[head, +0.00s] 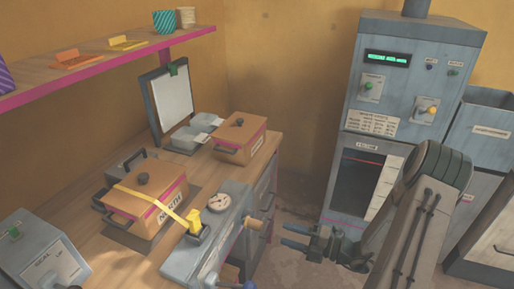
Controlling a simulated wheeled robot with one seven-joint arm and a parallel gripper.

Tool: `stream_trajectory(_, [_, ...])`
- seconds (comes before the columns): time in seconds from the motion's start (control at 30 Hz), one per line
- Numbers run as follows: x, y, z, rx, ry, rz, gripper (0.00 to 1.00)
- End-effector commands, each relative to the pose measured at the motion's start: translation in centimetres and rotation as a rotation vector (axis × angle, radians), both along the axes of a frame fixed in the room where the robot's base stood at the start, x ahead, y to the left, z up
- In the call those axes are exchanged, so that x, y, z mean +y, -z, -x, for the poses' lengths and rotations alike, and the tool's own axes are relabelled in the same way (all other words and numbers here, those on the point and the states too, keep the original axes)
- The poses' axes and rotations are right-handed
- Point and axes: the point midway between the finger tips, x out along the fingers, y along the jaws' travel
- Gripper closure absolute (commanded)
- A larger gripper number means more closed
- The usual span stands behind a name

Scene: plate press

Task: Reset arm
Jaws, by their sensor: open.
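My gripper (290,237) is in the lower middle of the head view, at the end of my arm, which comes in from the lower right. Its two blue-grey fingers point left and are apart, with nothing visible between them. It is in front of the wooden counter (120,262), to the right of a grey press-like machine (187,262) with a round gauge (219,203) and a yellow part (194,222). A wooden knob-like part (256,225) of the counter side shows near the fingertips.
An orange box with a yellow strap (127,210) and another orange box (247,135) stand on the counter. A clipboard (170,100) stands behind. A shelf (110,77) hangs at the upper left. A tall grey machine (405,95) with a green display stands behind my arm. Floor shows between counter and machine.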

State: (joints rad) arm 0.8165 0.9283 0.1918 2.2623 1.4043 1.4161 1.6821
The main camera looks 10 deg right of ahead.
Motion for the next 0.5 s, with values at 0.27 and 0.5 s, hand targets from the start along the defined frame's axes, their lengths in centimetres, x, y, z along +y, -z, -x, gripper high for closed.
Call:
stream_trajectory(0.27, [2.6,-2.4,1.6,-0.19,-0.193,0.202,0.5])
stream_trajectory(0.5, [6.0,-5.8,5.7,-0.616,-0.592,0.547,0.5])
